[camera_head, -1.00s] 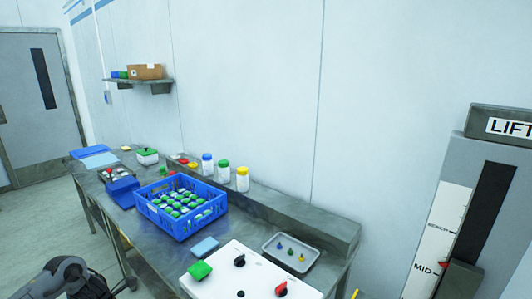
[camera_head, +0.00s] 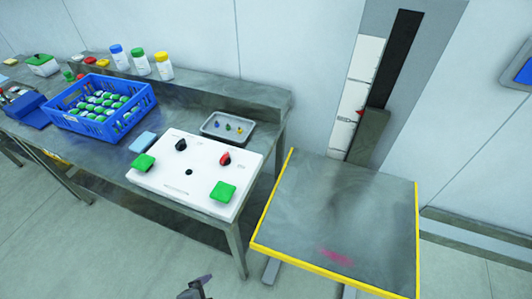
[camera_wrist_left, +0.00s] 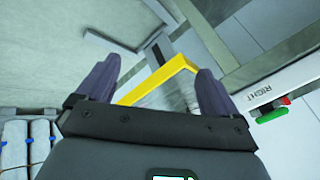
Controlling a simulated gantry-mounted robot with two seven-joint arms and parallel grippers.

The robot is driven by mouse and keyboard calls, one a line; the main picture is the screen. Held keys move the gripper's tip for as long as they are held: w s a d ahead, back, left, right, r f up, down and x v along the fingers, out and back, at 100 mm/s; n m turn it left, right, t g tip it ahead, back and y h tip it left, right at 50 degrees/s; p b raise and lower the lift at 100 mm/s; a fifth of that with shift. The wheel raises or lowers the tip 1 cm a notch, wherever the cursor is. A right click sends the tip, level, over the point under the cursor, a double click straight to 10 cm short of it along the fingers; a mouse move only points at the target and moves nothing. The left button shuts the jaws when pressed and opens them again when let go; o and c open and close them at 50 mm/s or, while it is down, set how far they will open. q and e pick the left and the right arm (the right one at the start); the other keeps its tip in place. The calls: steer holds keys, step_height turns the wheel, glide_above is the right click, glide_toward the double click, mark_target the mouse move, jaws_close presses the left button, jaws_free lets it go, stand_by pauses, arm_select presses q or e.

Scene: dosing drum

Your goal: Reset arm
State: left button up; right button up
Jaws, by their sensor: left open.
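My left gripper (camera_wrist_left: 155,88) is open, with its two dark fingers apart and nothing between them in the left wrist view. Beyond the fingers is a yellow edge (camera_wrist_left: 158,78), apart from them as far as I can tell. A dark part of my arm (camera_head: 195,290) pokes in at the bottom edge of the head view, over the floor in front of the bench; the rest is cut off. My right gripper is not seen.
A white control panel (camera_head: 180,190) with green buttons and knobs sits on the bench, beside a small tray (camera_head: 212,119) and a blue crate (camera_head: 62,118) of green-capped vials. The yellow-edged lift platform (camera_head: 350,205) stands right of the bench. Floor in front is clear.

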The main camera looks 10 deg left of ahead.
arm_select(q)
steer(key=s+a+r+n+g+y, duration=0.25)
steer(key=s+a+n, duration=0.2)
steer(key=n, duration=0.75)
step_height(320, 180, up, 33)
steer(key=p, duration=3.2)
steer(key=shift+w+f+m+h+p, duration=0.2)
steer(key=shift+w+m+h+p, duration=0.1)
steer(key=shift+h, duration=0.15)
steer(key=shift+o, duration=0.6)
steer(key=shift+w+f, duration=0.1)
